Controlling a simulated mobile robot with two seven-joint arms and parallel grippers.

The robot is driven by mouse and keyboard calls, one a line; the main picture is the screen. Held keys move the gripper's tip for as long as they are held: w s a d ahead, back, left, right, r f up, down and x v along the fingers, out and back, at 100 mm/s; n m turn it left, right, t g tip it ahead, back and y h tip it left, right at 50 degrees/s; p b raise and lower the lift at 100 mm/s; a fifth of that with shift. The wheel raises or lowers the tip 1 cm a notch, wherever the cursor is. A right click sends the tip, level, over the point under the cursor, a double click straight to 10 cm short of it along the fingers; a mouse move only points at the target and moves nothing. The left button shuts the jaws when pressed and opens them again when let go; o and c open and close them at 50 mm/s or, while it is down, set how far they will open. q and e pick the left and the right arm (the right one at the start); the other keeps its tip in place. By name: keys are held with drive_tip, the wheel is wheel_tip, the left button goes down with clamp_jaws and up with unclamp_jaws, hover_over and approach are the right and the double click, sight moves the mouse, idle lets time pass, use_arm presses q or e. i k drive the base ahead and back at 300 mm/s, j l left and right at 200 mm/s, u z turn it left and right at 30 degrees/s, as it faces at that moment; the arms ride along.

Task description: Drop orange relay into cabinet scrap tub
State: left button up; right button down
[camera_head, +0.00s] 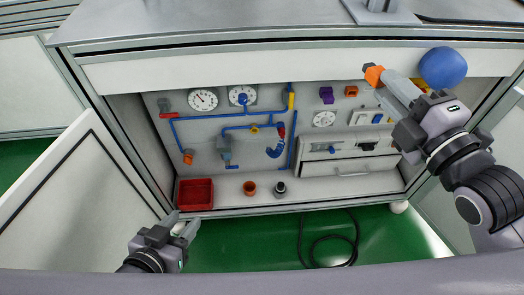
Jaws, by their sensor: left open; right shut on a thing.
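An orange relay (374,77) with a dark end is held between the fingertips of my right gripper (382,83), high in front of the cabinet's upper right. The red open tub (195,194), which looks like the scrap tub, stands on the cabinet floor at the left. The relay is well above it and to its right, apart from it. My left gripper (181,223) is open and empty, just below and in front of the red tub. Its fingers point up towards the tub.
The back panel carries gauges (203,99), blue pipes (203,117) and another orange block (351,91). A blue rounded object (443,67) is near my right gripper. An open door (75,180) flanks the left.

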sight(190, 198)
drive_tip(key=u, duration=2)
drive_tip(key=k+l+u, duration=0.1)
drive_tip(key=u, duration=0.8)
drive_tip(key=k+l, duration=0.1)
drive_tip(key=k, duration=1.15)
